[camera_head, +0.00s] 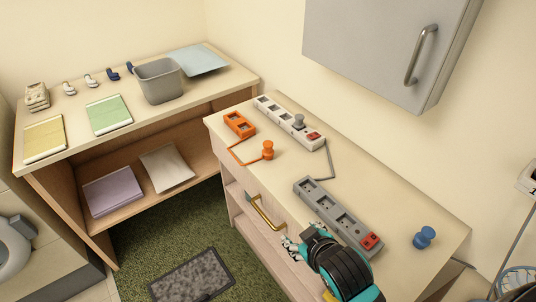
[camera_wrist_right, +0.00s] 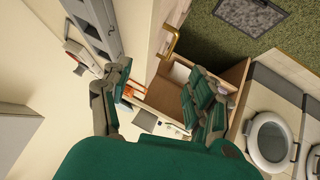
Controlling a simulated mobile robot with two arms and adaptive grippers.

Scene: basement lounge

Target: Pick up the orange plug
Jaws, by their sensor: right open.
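The orange plug (camera_head: 267,150) stands upright on the wooden cabinet top, left of the middle. An orange cord joins it to an orange two-socket block (camera_head: 239,124) behind it. My right gripper (camera_head: 294,243) is at the cabinet's front edge, nearer the camera than the plug and apart from it. In the right wrist view my right gripper (camera_wrist_right: 158,80) is open, with nothing held between the fingers. Orange parts show beyond its fingers there, partly hidden; I cannot tell plug from block. My left gripper is not in view.
A white power strip (camera_head: 272,108) holds a grey plug (camera_head: 298,121). A grey power strip (camera_head: 337,215) lies beside my right gripper, a blue plug (camera_head: 424,237) farther right. A brass drawer handle (camera_head: 262,213) sticks out in front. A wall cupboard (camera_head: 375,45) hangs above. The top around the orange plug is clear.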

